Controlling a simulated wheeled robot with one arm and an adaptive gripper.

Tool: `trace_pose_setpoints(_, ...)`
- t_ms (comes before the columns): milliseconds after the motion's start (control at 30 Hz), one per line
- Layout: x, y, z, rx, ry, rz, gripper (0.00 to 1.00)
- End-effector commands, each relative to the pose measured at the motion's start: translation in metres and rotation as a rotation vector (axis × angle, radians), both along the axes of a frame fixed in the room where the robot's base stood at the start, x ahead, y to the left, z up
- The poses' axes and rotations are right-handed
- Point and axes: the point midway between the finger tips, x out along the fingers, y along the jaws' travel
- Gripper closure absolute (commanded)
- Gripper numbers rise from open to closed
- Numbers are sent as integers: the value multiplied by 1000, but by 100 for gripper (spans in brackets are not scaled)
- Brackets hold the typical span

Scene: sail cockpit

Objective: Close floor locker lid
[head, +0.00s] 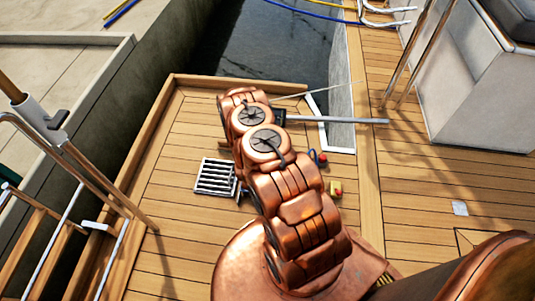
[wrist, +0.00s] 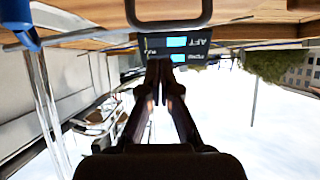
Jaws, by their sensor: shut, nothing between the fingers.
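I cannot pick out the floor locker lid for certain. In the head view, a pale grey panel with a white edge (head: 341,128) stands at the far deck edge, just right of my arm; I cannot tell if it belongs to the locker. My gripper (wrist: 160,66) is shut and empty in the wrist view, which is upside down. Its fingertips point at a black panel (wrist: 205,50) with blue squares and the letters AFT. I cannot tell whether they touch. A dark loop (wrist: 169,22) crosses wood above them. My arm hides the gripper in the head view.
A slatted grate (head: 215,177) lies in the teak deck left of my arm. A grey bar (head: 345,121) runs rightward beyond it. Small red and yellow items (head: 335,188) lie close by. Metal rails (head: 85,180) stand left, a white console (head: 465,90) right. Deck right of centre is mostly clear.

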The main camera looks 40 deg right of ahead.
Motion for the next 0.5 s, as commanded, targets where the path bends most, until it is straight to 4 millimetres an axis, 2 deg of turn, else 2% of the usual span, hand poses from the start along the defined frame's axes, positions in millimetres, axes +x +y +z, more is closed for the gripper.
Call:
trace_pose_setpoints(33,1,-2,15,-1,-2,-1,100)
trace_pose_setpoints(100,2,-3,28,0,-1,1,100)
trace_pose_setpoints(200,-10,11,17,1,7,4,100)
trace_pose_setpoints(500,-35,38,11,0,7,4,100)
